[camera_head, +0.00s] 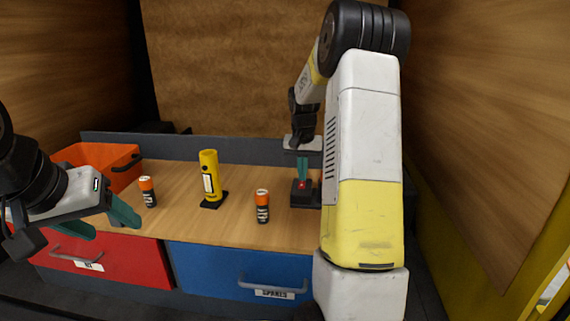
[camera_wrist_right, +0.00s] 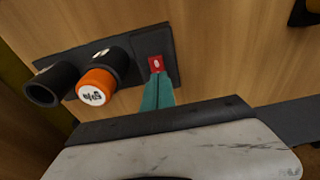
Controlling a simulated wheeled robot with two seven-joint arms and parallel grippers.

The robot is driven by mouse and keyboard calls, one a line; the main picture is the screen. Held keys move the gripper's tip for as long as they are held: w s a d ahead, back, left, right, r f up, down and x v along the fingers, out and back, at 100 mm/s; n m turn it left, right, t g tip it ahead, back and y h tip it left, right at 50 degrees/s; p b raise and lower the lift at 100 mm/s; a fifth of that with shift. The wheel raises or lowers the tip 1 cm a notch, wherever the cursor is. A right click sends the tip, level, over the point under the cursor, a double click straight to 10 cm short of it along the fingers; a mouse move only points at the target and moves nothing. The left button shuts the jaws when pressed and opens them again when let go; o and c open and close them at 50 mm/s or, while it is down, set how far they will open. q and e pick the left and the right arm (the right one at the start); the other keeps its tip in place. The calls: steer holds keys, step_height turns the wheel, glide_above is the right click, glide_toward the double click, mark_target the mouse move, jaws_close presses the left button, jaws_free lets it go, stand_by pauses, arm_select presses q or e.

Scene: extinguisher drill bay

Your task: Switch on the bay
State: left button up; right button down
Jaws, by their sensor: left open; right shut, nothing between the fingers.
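A small red switch (camera_head: 302,184) sits on a dark block at the right of the wooden bench. It also shows in the right wrist view (camera_wrist_right: 155,63) as a red square with a pale mark, on a dark plate. My right gripper (camera_head: 303,178) is shut and empty, its teal fingertips pointing down at the switch. In the wrist view the fingertips (camera_wrist_right: 157,77) are at the switch's near edge; I cannot tell whether they touch it. My left gripper (camera_head: 114,228) is open and empty in front of the bench's left side, above the red drawer.
A yellow cylinder (camera_head: 209,174) stands on a dark base mid-bench, between two orange-and-black batteries (camera_head: 148,191) (camera_head: 262,206). An orange bin (camera_head: 124,170) is at back left. Red and blue drawers (camera_head: 205,262) face front.

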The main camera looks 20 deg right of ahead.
steer(key=shift+f, duration=0.1)
steer(key=shift+w+f, duration=0.1)
steer(key=shift+f, duration=0.15)
stand_by(0.3)
steer(key=shift+s, duration=0.2)
steer(key=shift+s+a, duration=0.35)
steer(key=shift+s, duration=0.2)
steer(key=shift+r, duration=0.1)
step_height(320, 180, up, 14)
steer(key=s, duration=0.2)
steer(key=shift+a, duration=0.45)
